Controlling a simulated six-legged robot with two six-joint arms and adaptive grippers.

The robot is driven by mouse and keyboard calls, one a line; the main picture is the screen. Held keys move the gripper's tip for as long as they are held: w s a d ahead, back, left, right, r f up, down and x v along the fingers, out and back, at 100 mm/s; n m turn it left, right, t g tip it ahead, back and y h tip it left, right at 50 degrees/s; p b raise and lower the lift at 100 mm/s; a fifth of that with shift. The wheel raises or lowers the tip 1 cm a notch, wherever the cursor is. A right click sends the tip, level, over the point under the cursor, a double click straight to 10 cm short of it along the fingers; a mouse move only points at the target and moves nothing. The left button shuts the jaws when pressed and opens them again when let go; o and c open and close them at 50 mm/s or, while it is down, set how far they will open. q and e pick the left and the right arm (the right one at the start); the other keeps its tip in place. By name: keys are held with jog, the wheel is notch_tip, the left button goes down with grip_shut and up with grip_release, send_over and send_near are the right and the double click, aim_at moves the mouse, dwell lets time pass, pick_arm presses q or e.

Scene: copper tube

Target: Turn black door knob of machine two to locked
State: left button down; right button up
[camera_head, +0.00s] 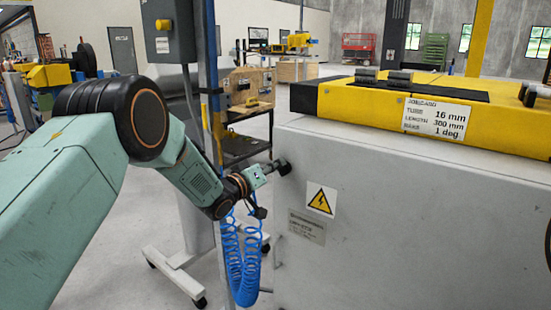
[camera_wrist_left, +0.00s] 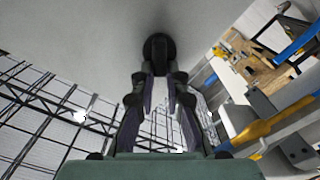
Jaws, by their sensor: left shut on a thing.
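The black door knob (camera_wrist_left: 158,48) sits on the pale grey side of the machine (camera_head: 400,215). In the head view the knob (camera_head: 284,167) shows at the machine's left edge, at the tip of my left gripper (camera_head: 272,168). In the left wrist view the two fingers of my left gripper (camera_wrist_left: 160,75) close in on the knob from below and are shut on it. The fingertips hide part of the knob, and I cannot tell which way it is turned. My right gripper is not in view.
A yellow warning label (camera_head: 321,199) is on the machine's side. A yellow top with a printed sign (camera_head: 436,118) lies above. A coiled blue hose (camera_head: 242,255) hangs left of the machine, near my left wrist. A grey control box (camera_head: 168,30) stands behind my arm.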

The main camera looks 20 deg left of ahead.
pick_arm(q)
jog(key=n+p, duration=0.1)
jog(key=n, duration=0.2)
jog(key=f+n, duration=0.1)
jog(key=n, duration=0.3)
jog(key=f+n+p, duration=0.1)
jog(key=n, duration=0.2)
jog(key=shift+w+a+n+p, duration=0.1)
jog(key=shift+a+n+p, duration=0.2)
jog(key=shift+n, duration=0.1)
dwell(0.3)
jog(key=c, duration=1.4)
grip_release()
jog(key=shift+r, duration=0.15)
jog(key=shift+o, duration=0.2)
jog(key=v, duration=1.2)
